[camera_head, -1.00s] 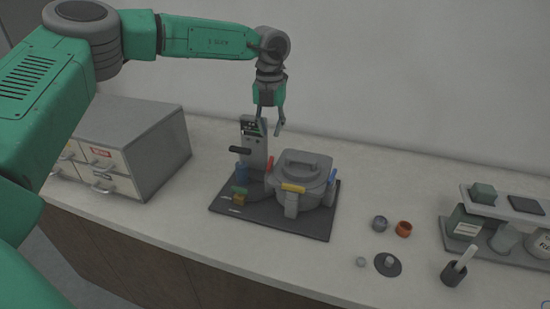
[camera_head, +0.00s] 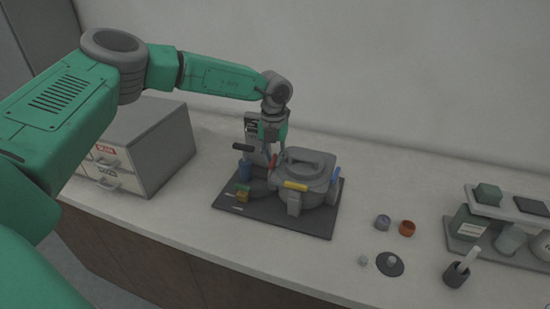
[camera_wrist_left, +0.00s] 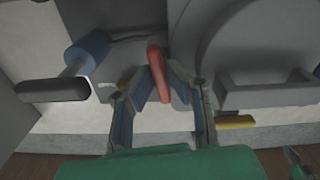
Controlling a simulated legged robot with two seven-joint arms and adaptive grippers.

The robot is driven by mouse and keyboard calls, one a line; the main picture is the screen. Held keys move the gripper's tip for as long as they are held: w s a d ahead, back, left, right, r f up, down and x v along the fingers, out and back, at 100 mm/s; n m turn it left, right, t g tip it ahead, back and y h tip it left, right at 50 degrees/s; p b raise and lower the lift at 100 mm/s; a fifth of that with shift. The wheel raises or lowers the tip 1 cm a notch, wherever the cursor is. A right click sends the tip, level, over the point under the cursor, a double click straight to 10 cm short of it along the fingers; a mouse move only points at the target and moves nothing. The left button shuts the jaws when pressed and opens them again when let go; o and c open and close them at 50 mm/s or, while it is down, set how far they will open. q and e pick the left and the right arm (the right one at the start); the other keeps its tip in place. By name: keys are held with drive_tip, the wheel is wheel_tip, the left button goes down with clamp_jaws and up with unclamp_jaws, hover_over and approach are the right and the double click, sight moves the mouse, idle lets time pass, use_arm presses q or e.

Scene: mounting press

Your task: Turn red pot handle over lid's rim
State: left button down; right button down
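The grey pot (camera_head: 300,188) with its lid (camera_head: 309,160) stands on a dark base plate (camera_head: 275,226). The red handle (camera_head: 274,162) is at the pot's left side; in the left wrist view it stands out as a red bar (camera_wrist_left: 158,75). My left gripper (camera_head: 271,160) is down at this handle, pointing downward. In the left wrist view its two fingers (camera_wrist_left: 159,78) straddle the red handle, with small gaps apparent; contact is unclear. A yellow handle (camera_head: 296,186) is at the pot's front. A green and dark part at the wrist view's lower right looks like my right gripper (camera_wrist_left: 300,160).
A blue cylinder (camera_head: 245,169) and a dark lever (camera_head: 242,148) stand close left of my left gripper. A drawer box (camera_head: 150,145) is farther left. Small cups, a dark disc (camera_head: 390,264) and a rack (camera_head: 477,247) are on the right. Counter between is clear.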

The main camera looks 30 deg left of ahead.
use_arm(q)
drive_tip(key=shift+a, duration=0.1)
drive_tip(key=shift+m, duration=0.3)
drive_tip(key=shift+r+m+p, duration=0.1)
drive_tip(key=shift+m+p, duration=0.3)
drive_tip(key=shift+m, duration=0.1)
drive_tip(key=shift+m+p, duration=0.45)
drive_tip(key=shift+m, duration=0.75)
drive_tip(key=m, duration=0.4)
drive_tip(key=shift+w+m+p, duration=0.1)
drive_tip(key=shift+m+p, duration=0.2)
drive_tip(key=shift+p, duration=0.1)
drive_tip(key=m, duration=0.9)
drive_tip(key=shift+r, duration=0.1)
